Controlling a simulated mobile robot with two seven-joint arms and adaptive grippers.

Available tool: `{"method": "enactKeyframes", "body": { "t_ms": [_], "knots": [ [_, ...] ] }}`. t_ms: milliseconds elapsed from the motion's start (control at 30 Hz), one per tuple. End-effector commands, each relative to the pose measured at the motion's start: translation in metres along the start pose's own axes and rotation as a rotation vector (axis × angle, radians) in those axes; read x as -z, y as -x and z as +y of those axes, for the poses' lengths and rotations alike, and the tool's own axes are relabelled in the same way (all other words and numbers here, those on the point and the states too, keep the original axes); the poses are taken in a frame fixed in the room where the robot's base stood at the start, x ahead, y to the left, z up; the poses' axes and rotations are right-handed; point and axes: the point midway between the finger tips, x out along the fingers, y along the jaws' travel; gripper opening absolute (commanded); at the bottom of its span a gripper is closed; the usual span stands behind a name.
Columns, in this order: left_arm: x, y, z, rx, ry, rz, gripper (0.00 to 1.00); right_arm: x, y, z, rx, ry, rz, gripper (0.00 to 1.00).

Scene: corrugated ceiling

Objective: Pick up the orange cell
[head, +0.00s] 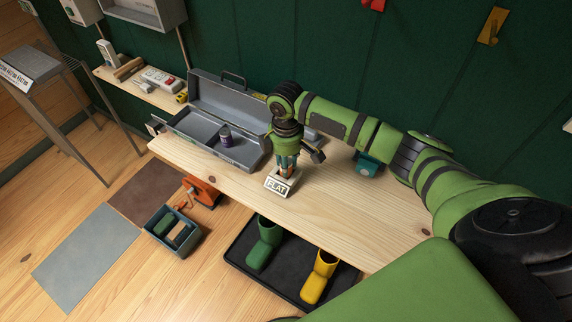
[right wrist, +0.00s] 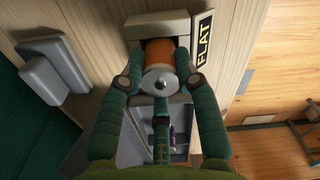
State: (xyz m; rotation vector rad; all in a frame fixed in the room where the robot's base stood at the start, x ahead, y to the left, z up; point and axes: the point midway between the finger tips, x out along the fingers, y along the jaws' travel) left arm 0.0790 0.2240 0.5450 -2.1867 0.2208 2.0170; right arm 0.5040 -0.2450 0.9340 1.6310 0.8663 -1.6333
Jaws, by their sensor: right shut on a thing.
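The orange cell (right wrist: 157,50) with a silver end cap shows in the right wrist view, between the fingers of my right gripper (right wrist: 159,85). The fingers are shut on it from both sides. In the head view my right gripper (head: 287,170) points down over the workbench, and its fingers hide most of the cell. The cell's far end is close to a pale block (right wrist: 157,27); I cannot tell whether they touch. My left gripper is not in view.
An open grey toolbox (head: 213,150) on the workbench (head: 340,215) holds a dark purple canister (head: 225,135). A teal object (head: 368,165) sits near the bench's back edge. The bench's right part is clear.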

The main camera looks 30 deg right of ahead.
Motion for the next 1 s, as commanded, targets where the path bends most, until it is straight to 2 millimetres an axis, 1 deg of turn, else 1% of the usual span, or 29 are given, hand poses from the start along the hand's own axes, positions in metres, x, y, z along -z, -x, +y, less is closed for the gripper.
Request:
{"method": "enactKeyframes", "body": {
  "t_ms": [167,700,800,1000],
  "knots": [
    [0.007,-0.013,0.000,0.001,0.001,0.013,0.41,0.001,0.027,0.001,-0.005,0.002,0.005,0.00],
    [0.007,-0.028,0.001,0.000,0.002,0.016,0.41,-0.063,0.079,-0.057,-0.003,0.001,0.001,0.00],
    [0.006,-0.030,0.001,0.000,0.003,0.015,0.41,-0.072,0.086,-0.065,-0.003,0.002,-0.001,0.00],
    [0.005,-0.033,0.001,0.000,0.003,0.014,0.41,-0.083,0.096,-0.076,-0.001,0.000,0.001,0.00]
  ]
}}
